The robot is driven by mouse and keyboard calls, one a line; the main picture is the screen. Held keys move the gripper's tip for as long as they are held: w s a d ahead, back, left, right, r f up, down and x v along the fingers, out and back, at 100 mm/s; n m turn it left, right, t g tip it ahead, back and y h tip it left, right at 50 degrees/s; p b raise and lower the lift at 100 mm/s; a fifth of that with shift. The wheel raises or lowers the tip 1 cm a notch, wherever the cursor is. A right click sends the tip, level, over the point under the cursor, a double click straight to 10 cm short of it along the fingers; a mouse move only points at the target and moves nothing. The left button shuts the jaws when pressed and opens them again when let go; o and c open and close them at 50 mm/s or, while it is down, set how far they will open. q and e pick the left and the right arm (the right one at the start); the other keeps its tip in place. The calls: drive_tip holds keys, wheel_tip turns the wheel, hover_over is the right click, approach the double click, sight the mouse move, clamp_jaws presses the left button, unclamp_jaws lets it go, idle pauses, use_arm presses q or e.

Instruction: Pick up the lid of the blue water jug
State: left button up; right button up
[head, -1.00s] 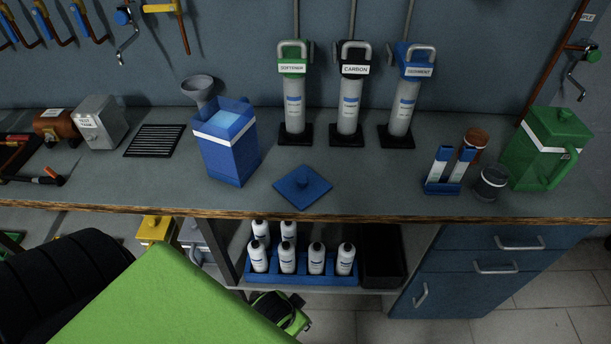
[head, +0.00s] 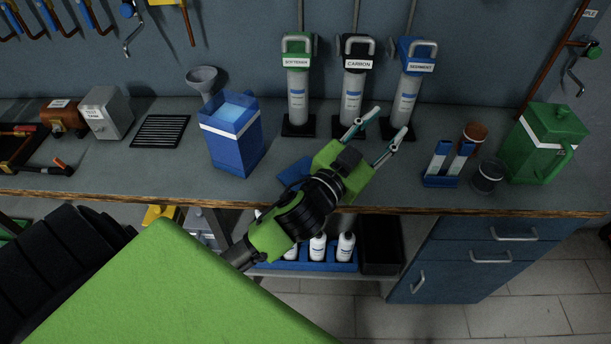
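The blue water jug (head: 232,140) stands open on the bench, left of centre, with light blue water showing inside. Its blue lid (head: 291,172) lies flat on the bench to the right of the jug. My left gripper (head: 382,129) is over the bench with its two fingers spread apart, empty, and pointing away toward the back right. The gripper body and wrist cover much of the lid, and the fingertips are past it to the right. I cannot tell how high the gripper is above the bench. My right gripper is not in view.
Filters labelled softener (head: 297,95), carbon (head: 353,90) and sediment (head: 406,88) stand behind. A green jug (head: 545,145), a dark cup (head: 488,177) and a blue test-strip rack (head: 441,181) stand right. A grey funnel (head: 202,75) is behind the blue jug. White bottles (head: 318,247) sit below.

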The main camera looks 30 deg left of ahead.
use_arm(q)
drive_tip(key=s+d+r+m+g+h, duration=0.3)
drive_tip(key=d+r+m+g+h, duration=0.2)
drive_tip(key=d+r+m+h, duration=0.85)
drive_tip(key=m+g+y, duration=0.3)
drive_tip(key=g+y, duration=1.1)
drive_tip(key=y, duration=0.2)
hover_over(306, 170)
wheel_tip(306, 170, down, 18)
drive_tip(key=f, duration=0.2)
drive_tip(key=f+p, duration=0.1)
drive_tip(key=f, duration=0.1)
drive_tip(key=f+p, duration=0.1)
drive_tip(key=f, duration=0.2)
drive_tip(key=shift+s+a, duration=0.15)
drive_tip(key=shift+s, duration=0.15)
drive_tip(key=shift+f, duration=0.3)
drive_tip(key=shift+f+p, duration=0.5)
drive_tip(key=shift+f, duration=0.1)
drive_tip(key=f, duration=0.1)
drive_tip(key=f+p, duration=0.1)
drive_tip(key=f, duration=0.1)
drive_tip(key=shift+w+f, duration=0.25)
drive_tip(key=shift+f, duration=0.4)
drive_tip(key=c, duration=1)
